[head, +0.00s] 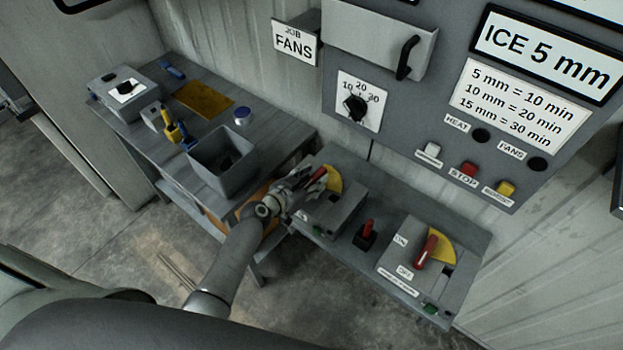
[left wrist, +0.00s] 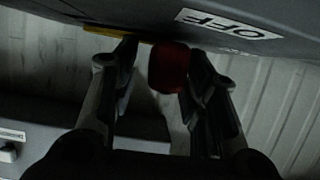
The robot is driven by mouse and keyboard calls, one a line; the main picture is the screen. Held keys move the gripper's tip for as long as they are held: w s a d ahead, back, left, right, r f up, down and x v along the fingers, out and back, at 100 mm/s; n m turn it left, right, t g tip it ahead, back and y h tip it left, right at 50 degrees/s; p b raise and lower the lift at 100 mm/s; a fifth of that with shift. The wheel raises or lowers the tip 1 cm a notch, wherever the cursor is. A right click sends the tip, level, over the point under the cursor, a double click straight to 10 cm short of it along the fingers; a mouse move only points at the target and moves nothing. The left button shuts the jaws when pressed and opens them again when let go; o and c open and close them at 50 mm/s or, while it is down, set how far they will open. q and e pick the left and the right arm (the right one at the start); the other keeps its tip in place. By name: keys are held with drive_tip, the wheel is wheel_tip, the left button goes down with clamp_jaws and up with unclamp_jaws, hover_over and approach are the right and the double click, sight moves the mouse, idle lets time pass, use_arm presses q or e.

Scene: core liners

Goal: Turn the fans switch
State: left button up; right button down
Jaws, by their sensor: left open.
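Two grey switch boxes stand on the low bench below the wall panel. The left switch box (head: 335,212) has a red handle (head: 319,174) over a yellow plate (head: 334,181). My left gripper (head: 309,181) is at this handle. In the left wrist view the red handle (left wrist: 168,68) sits between the fingers of my open left gripper (left wrist: 160,65), close to the right finger; contact is unclear. An OFF label (left wrist: 228,23) shows above it. The right switch box (head: 392,272) has a tilted red handle (head: 427,250) and ON and OFF labels. I cannot read which box is fans.
A job sign (head: 295,43) reads FANS. The wall panel has a dial (head: 356,106), HEAT and FANS lamps and several buttons. A small red lever (head: 367,230) stands between the boxes. A grey bin (head: 222,160) is on the left table, near my left arm.

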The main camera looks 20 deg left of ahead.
drive_tip(key=shift+d, duration=0.1)
use_arm(q)
drive_tip(key=shift+c, duration=0.9)
clamp_jaws()
use_arm(e)
drive_tip(key=shift+s+d, duration=0.1)
drive_tip(key=shift+f, duration=0.1)
